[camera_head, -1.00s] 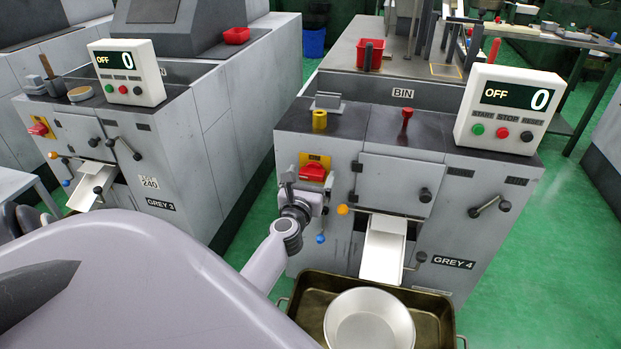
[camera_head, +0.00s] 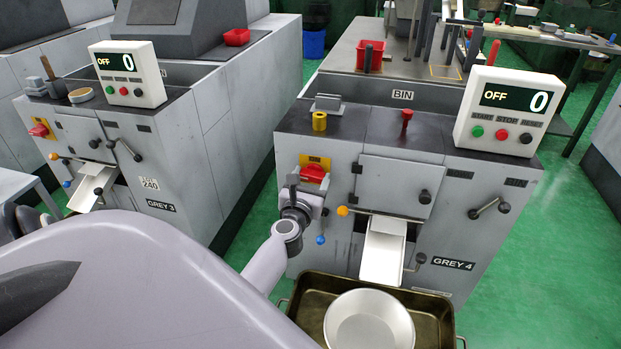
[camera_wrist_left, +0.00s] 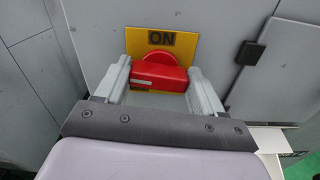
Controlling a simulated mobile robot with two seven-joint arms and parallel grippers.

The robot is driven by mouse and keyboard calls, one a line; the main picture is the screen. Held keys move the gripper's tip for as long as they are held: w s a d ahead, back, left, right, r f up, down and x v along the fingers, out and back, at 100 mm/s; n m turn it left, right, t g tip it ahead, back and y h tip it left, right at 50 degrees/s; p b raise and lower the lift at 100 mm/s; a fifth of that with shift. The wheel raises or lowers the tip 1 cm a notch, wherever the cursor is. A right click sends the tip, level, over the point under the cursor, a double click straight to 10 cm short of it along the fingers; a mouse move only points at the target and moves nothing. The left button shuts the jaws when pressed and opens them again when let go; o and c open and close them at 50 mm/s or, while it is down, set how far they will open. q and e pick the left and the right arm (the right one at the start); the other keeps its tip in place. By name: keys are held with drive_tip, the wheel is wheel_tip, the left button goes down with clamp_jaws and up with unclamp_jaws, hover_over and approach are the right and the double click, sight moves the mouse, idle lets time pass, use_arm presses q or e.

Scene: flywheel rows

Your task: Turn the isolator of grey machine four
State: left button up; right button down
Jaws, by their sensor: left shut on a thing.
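Grey machine four (camera_head: 330,228) stands right of centre in the head view, with a "GREY 4" label. Its isolator is a red knob (camera_head: 313,173) on a yellow plate (camera_head: 326,161) at the upper left of the front. In the left wrist view the red knob (camera_wrist_left: 160,76) lies level between the two fingers, and the plate (camera_wrist_left: 190,45) reads "ON" above it. My left gripper (camera_wrist_left: 160,85) is shut on the knob; it also shows in the head view (camera_head: 306,186). The display (camera_head: 514,98) reads "OFF" and "0". My right gripper is not in view.
A blue-tipped lever (camera_head: 320,240) and an orange knob (camera_head: 342,211) sit close to my left gripper. A white chute (camera_head: 383,252) slopes above a tray (camera_head: 436,318) holding a metal bowl (camera_head: 369,322). Grey machine three (camera_head: 190,190) stands at the left.

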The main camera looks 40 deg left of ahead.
use_arm(q)
drive_tip(key=m+p, duration=0.1)
drive_tip(key=m, duration=0.4)
drive_tip(key=shift+w+r, duration=0.15)
drive_tip(key=m+p, duration=0.1)
drive_tip(key=m, duration=0.3)
drive_tip(key=shift+d+m+p, duration=0.1)
drive_tip(key=shift+m+p, duration=0.25)
drive_tip(key=shift+m, duration=0.05)
drive_tip(key=m+p, duration=0.1)
drive_tip(key=m, duration=0.1)
drive_tip(key=shift+m, duration=0.3)
drive_tip(key=m+p, duration=0.1)
drive_tip(key=m, duration=0.3)
drive_tip(key=shift+w, duration=0.1)
drive_tip(key=shift+m, duration=0.3)
drive_tip(key=o, duration=1)
drive_tip(key=shift+f, duration=0.2)
drive_tip(key=shift+o, duration=0.2)
drive_tip(key=shift+f, duration=0.1)
